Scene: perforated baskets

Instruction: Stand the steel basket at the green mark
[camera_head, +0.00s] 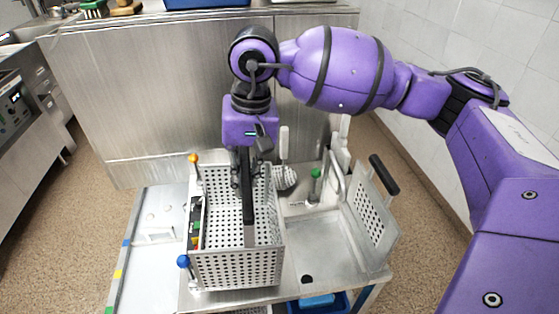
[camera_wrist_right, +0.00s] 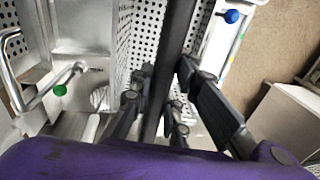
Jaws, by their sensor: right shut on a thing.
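The steel basket (camera_head: 238,270) is a perforated open box with a black bar handle (camera_head: 249,205) across its top, in the middle of the head view. My right gripper (camera_head: 248,172) comes down from above and is shut on that handle. In the right wrist view, the handle (camera_wrist_right: 176,50) runs between the fingers of the gripper (camera_wrist_right: 163,90). I cannot tell whether the basket touches the surface below. A green mark (camera_head: 110,309) is on the left edge strip of the table, at the front corner. My left gripper is out of view.
Yellow (camera_head: 118,273) and blue (camera_head: 124,243) marks lie farther back on the strip. Orange-knobbed (camera_head: 193,158) and blue-knobbed (camera_head: 183,261) posts stand beside the basket's left side. A sink basin (camera_head: 325,245) and perforated panel (camera_head: 370,215) are right. The table's left part (camera_head: 150,270) looks mostly clear.

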